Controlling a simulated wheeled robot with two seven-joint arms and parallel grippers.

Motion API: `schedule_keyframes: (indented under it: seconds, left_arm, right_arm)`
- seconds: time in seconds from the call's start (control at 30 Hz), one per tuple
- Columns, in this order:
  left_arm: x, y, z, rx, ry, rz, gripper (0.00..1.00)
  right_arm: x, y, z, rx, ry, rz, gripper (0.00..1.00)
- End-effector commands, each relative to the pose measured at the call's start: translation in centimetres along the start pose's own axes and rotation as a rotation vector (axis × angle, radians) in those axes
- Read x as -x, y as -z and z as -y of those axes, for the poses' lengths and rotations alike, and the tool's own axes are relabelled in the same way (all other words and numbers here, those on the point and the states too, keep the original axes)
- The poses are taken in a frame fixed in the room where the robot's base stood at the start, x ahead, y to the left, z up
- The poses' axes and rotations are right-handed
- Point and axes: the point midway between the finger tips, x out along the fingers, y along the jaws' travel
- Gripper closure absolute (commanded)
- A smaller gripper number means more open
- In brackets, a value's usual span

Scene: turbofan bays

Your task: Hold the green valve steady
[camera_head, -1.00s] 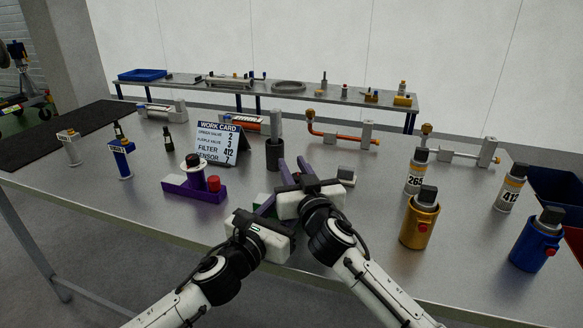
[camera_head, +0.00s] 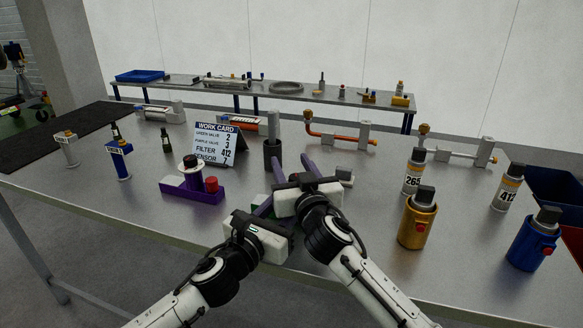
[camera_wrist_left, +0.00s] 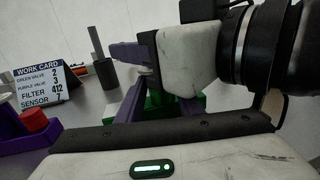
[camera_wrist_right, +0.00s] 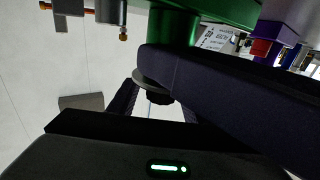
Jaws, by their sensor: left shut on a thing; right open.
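The green valve shows in the left wrist view (camera_wrist_left: 155,100) between the purple-grey fingers of my left gripper (camera_wrist_left: 160,98), which is shut on it. In the head view my left gripper (camera_head: 268,207) sits low at the table's front, and the grippers hide most of the valve.
A purple valve (camera_head: 192,191) with a red cap stands left of my grippers. The work card (camera_head: 216,145) reads green valve 2, purple valve 3, filter 412, sensor 7. A gold can (camera_head: 417,223) and a blue can (camera_head: 534,240) stand right. A dark cylinder (camera_head: 272,155) is behind.

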Motion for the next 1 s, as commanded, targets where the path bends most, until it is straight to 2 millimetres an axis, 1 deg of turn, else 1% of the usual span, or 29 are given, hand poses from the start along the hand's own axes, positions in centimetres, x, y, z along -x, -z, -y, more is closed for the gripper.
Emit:
schedule_keyframes:
  seconds: [0.03,0.3,0.4,0.5,0.67,1.0]
  left_arm:
    - [0.0,0.2,0.0,0.002,0.001,-0.004,1.0]
    - [0.0,0.2,0.0,0.002,0.0,-0.004,1.0]
    - [0.0,0.2,0.0,0.002,0.0,-0.004,1.0]
    - [0.0,0.2,0.0,0.002,0.0,-0.004,1.0]
    - [0.0,0.2,0.0,0.002,0.0,-0.004,1.0]
    - [0.0,0.2,0.0,0.002,0.0,-0.004,1.0]
  right_arm:
    - [0.0,0.9,0.0,-0.002,0.001,-0.006,0.55]
    - [0.0,6.2,0.1,-0.002,0.002,-0.007,0.55]
    - [0.0,7.8,0.1,0.0,0.002,-0.006,0.55]
    - [0.0,8.8,0.1,0.0,0.002,-0.005,0.55]
    - [0.0,9.4,0.1,0.0,0.002,-0.002,0.55]
    - [0.1,9.1,-0.1,0.013,0.008,0.0,0.55]
